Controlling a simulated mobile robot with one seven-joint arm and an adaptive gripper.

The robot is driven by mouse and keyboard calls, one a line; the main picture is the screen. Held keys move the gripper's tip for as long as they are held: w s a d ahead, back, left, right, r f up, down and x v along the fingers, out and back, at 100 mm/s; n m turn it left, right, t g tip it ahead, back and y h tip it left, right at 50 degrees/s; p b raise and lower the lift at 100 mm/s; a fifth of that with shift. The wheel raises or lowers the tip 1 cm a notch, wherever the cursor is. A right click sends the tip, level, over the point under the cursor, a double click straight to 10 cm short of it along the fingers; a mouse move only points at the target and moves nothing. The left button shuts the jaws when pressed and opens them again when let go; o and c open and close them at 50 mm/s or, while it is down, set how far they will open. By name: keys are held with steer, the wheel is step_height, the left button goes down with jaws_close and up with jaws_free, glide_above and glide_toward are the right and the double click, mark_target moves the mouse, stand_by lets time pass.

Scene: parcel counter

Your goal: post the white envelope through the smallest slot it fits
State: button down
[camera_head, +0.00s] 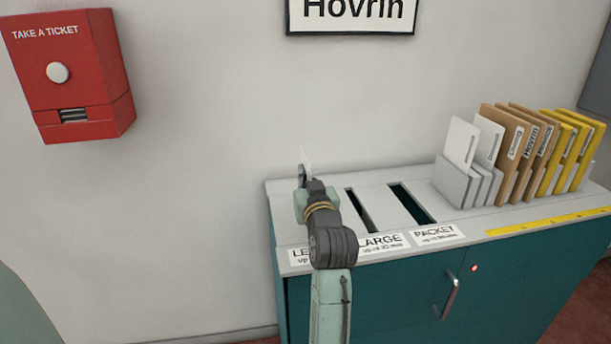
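My gripper (304,172) is over the left end of the counter top, seen from behind. A thin white piece (307,157), which looks like the white envelope edge-on, sticks up at its fingertips. Most of it is hidden by the gripper. The large slot (360,210) and the wider packet slot (411,204) are dark openings to the right of the gripper. My arm covers the place behind the leftmost label, which starts "LE" (299,256), so no slot shows there. Whether the envelope touches the counter cannot be told.
A rack (450,183) at the right of the counter (465,226) holds white, brown and yellow envelopes upright. A yellow ruler strip (545,222) lies along the front edge. A red ticket box (75,85) hangs on the wall at left. The wall stands close behind the counter.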

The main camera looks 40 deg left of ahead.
steer(key=shift+f+b, duration=1.1)
steer(key=shift+f, duration=0.95)
steer(key=c, duration=1.7)
jaws_free()
steer(key=shift+s, duration=0.1)
steer(key=v, duration=0.4)
steer(key=r+v, duration=0.1)
steer(key=v, duration=0.7)
steer(key=shift+d+r, duration=0.1)
steer(key=shift+r, duration=0.25)
steer(key=shift+r, duration=0.1)
